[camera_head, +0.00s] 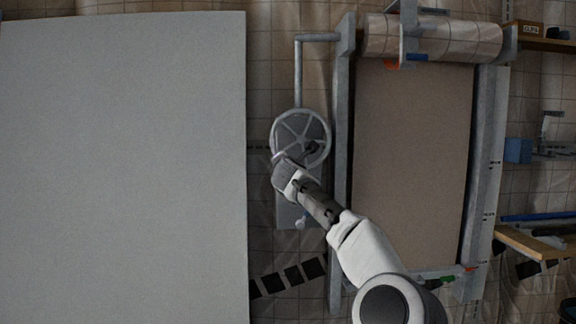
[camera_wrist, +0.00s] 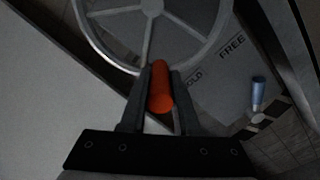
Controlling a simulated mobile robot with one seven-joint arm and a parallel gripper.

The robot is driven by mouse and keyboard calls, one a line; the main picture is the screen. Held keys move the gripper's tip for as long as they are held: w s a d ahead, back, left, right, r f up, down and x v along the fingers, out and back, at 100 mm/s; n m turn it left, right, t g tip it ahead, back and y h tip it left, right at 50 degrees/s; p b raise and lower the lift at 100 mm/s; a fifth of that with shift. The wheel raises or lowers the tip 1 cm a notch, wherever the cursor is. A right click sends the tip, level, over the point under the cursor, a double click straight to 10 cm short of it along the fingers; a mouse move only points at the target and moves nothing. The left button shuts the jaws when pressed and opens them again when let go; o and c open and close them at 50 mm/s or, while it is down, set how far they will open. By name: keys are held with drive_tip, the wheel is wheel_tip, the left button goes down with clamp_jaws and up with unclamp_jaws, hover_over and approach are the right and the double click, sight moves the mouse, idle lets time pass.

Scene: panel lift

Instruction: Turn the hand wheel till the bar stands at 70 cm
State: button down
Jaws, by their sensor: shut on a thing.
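The grey spoked hand wheel (camera_head: 301,137) stands left of the lift frame in the head view; its rim and spokes fill the top of the wrist view (camera_wrist: 151,8). My gripper (camera_wrist: 161,88) is shut on the wheel's orange handle (camera_wrist: 160,86), at the wheel's lower rim. In the head view my gripper (camera_head: 283,163) covers the handle. The bar (camera_head: 440,275) appears to lie across the bottom of the lift frame, with a green and a red patch near its right end. The scale (camera_head: 489,185) runs down the right post; its figures are too small to read.
A plate below the wheel reads FREE (camera_wrist: 231,45) and a partly hidden word ending in OLD. A blue-tipped lever (camera_wrist: 258,92) sits beside it. A large pale panel (camera_head: 125,165) fills the left. Shelves (camera_head: 540,240) stand at the right.

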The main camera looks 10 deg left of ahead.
drive_tip(key=shift+r, duration=0.3)
drive_tip(key=c, duration=0.7)
unclamp_jaws()
drive_tip(key=shift+f, duration=0.1)
drive_tip(key=shift+o, duration=0.2)
drive_tip(key=shift+b+v, duration=0.85)
drive_tip(key=shift+b, duration=0.3)
drive_tip(key=b+v, duration=0.3)
drive_tip(key=v, duration=1.2)
drive_tip(key=shift+s+b, duration=0.4)
drive_tip(key=shift+d, duration=0.1)
